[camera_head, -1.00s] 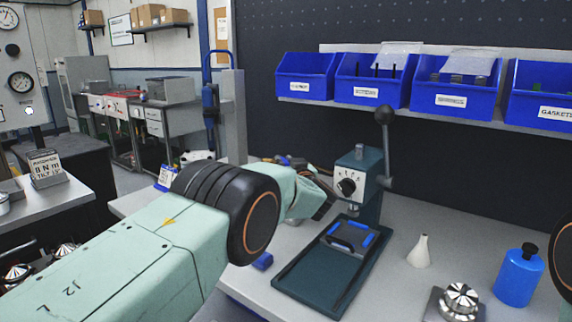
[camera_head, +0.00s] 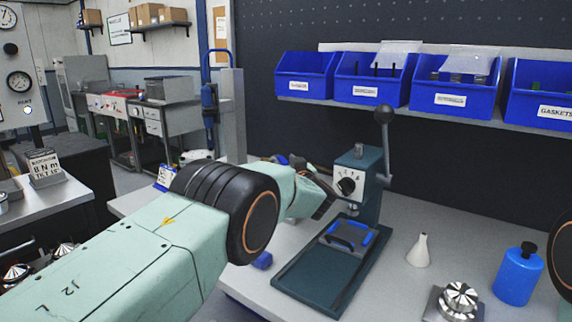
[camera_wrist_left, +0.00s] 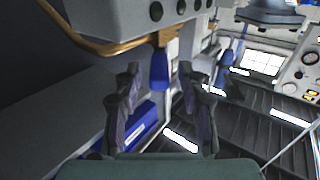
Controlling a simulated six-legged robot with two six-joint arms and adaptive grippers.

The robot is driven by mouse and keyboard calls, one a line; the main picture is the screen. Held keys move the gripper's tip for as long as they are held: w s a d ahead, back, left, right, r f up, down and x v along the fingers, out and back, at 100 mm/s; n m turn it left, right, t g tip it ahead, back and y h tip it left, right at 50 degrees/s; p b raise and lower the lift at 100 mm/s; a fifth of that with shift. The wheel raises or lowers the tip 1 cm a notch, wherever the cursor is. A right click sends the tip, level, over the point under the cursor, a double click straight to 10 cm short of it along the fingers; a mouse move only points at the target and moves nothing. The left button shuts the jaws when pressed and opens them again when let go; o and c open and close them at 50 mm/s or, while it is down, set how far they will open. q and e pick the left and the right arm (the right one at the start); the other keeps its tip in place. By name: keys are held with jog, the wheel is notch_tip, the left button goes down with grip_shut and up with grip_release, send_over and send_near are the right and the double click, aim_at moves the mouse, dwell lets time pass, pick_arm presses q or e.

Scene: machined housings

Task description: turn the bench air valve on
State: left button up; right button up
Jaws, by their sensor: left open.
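In the left wrist view, a blue valve handle (camera_wrist_left: 159,72) hangs down from a brass fitting (camera_wrist_left: 162,40) under a grey block. My left gripper (camera_wrist_left: 158,88) is open, with one dark finger on each side of the handle in that picture. Whether the fingers touch it, or how deep it sits between them, I cannot tell. In the head view my left gripper (camera_head: 324,198) is small, dark and partly hidden by its own arm, close to the press. I cannot make out the valve clearly there. My right gripper is out of view.
A teal press (camera_head: 371,180) with a long lever stands beside my left gripper. A white cone (camera_head: 419,252), a blue bottle (camera_head: 518,275) and a metal part (camera_head: 460,298) stand to the right. Blue bins (camera_head: 452,88) line the shelf. A brass pipe (camera_wrist_left: 85,44) runs left of the valve.

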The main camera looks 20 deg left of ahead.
pick_arm(q)
jog(key=shift+s+d, duration=0.1)
jog(key=v, duration=0.5)
jog(key=shift+s+r, duration=0.1)
jog(key=shift+v, duration=1)
